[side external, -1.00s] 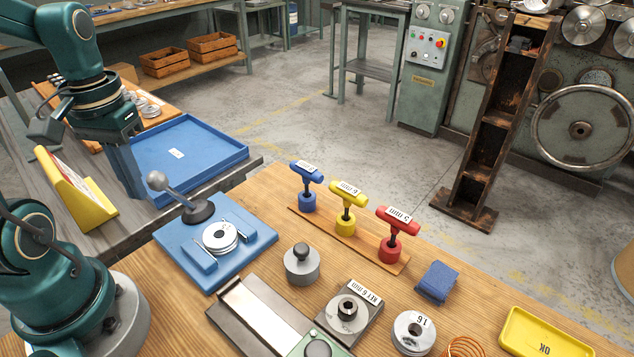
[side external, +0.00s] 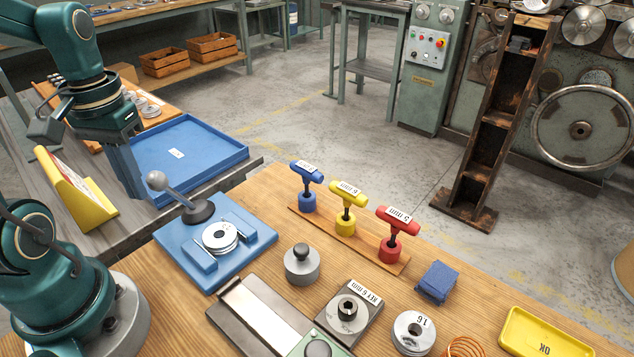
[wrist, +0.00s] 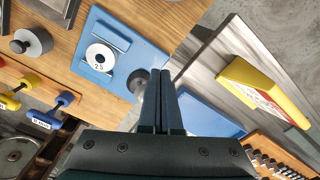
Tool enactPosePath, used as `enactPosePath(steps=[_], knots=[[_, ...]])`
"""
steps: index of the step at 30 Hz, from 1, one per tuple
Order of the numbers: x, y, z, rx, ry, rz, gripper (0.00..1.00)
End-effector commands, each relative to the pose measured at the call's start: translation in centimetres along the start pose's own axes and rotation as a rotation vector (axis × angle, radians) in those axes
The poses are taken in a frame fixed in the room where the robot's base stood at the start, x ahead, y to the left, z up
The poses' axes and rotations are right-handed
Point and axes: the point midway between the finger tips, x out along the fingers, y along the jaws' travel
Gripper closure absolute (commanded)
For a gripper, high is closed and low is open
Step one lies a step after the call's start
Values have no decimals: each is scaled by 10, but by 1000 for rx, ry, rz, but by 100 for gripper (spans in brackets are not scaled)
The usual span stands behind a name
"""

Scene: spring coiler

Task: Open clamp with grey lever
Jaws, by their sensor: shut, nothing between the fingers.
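The clamp is a blue plate (side external: 175,245) on the wooden bench, with two blue jaw blocks (side external: 199,257) on either side of a stack of metal discs (side external: 220,238). The grey lever (side external: 176,194) rises from a dark round base at the plate's back corner and tilts left, ending in a ball knob (side external: 156,181). My gripper (side external: 138,196) is shut and empty, pointing down just left of the knob. In the wrist view the fingertips (wrist: 164,72) are beside the lever knob (wrist: 138,80); I cannot tell whether they touch.
A blue tray (side external: 190,158) lies behind my gripper and a yellow stand (side external: 78,188) is to its left. Blue, yellow and red T-handled tools (side external: 345,205) stand in a rack to the right. A knobbed grey weight (side external: 302,267) is right of the clamp.

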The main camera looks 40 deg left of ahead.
Motion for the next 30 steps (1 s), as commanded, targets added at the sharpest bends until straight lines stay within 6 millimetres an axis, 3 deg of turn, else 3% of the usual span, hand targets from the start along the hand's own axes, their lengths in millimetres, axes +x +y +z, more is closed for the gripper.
enactPosePath(steps=[15,30], knots=[[-5,10,-18,1,2,0,100],[-7,12,-22,2,1,0,100]])
